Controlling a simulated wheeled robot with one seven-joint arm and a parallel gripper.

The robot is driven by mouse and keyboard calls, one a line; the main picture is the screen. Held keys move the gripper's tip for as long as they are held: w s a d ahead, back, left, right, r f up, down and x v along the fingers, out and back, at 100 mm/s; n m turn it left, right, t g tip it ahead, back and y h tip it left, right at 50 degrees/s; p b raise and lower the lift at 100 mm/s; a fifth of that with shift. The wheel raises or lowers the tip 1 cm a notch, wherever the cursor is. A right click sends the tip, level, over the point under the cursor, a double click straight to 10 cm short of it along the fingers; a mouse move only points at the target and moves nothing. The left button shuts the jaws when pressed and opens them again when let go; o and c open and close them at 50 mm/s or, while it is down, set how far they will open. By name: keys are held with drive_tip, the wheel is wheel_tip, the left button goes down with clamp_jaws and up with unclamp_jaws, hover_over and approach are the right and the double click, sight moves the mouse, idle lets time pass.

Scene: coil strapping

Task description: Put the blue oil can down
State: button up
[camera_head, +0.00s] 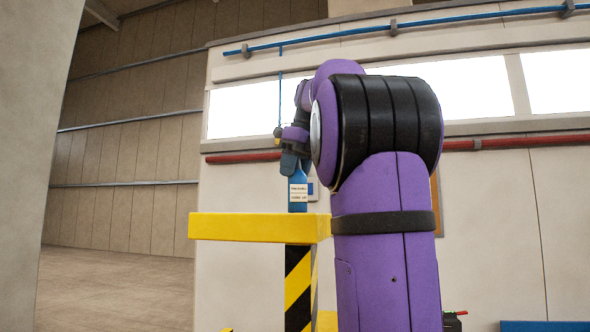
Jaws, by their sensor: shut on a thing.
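The blue oil can (298,193) is a slim blue bottle shape with a white label. It is upright over the top of a yellow stand (240,226), near the right part of that top. Its base looks level with the yellow surface, but I cannot tell whether it touches. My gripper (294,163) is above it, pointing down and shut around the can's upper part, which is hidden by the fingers. My purple arm stands to the right and hides part of the stand's right side.
The stand has a black and yellow striped post (298,290). The left part of its top is clear. A pale wall with windows, a blue pipe (400,28) and a red pipe (490,144) lies behind. Open floor (110,290) shows at left.

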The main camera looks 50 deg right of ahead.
drive_tip(key=shift+f, duration=0.15)
drive_tip(key=o, duration=1.3)
drive_tip(key=shift+v, duration=3.9)
